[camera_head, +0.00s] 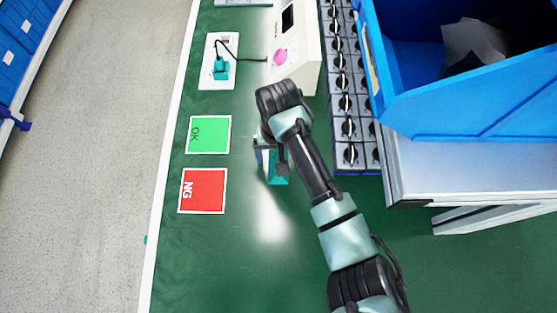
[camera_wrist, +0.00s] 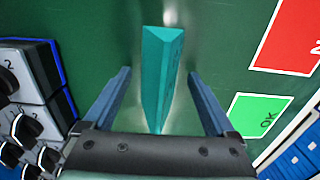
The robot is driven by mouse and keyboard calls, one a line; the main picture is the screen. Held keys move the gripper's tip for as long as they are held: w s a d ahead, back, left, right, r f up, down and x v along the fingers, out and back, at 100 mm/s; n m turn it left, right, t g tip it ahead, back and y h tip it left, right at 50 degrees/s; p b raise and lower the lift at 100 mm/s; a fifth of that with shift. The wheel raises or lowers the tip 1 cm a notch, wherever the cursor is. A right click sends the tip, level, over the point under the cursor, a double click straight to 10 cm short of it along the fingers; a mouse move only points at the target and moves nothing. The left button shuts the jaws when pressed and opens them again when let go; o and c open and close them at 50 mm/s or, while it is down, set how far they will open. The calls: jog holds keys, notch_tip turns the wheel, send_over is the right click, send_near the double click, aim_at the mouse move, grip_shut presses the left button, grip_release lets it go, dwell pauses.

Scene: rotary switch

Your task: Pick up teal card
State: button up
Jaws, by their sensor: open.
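The teal card (camera_wrist: 155,60) looks like a folded, tent-shaped piece standing on the green table. In the wrist view it lies between the two fingers of my gripper (camera_wrist: 160,74), with a gap on each side. In the head view the teal card (camera_head: 279,178) shows partly below my gripper (camera_head: 268,163), and the arm hides the rest. My gripper is open, points down and is not closed on the card. How far the fingertips are above the table is hard to tell.
A green OK card (camera_head: 208,135) and a red NG card (camera_head: 202,190) lie to the left. A tray of rotary switches (camera_head: 350,128) and a blue bin (camera_head: 470,110) stand to the right. A white device (camera_head: 296,45) is at the top. The table below is clear.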

jog(key=c, duration=1.4)
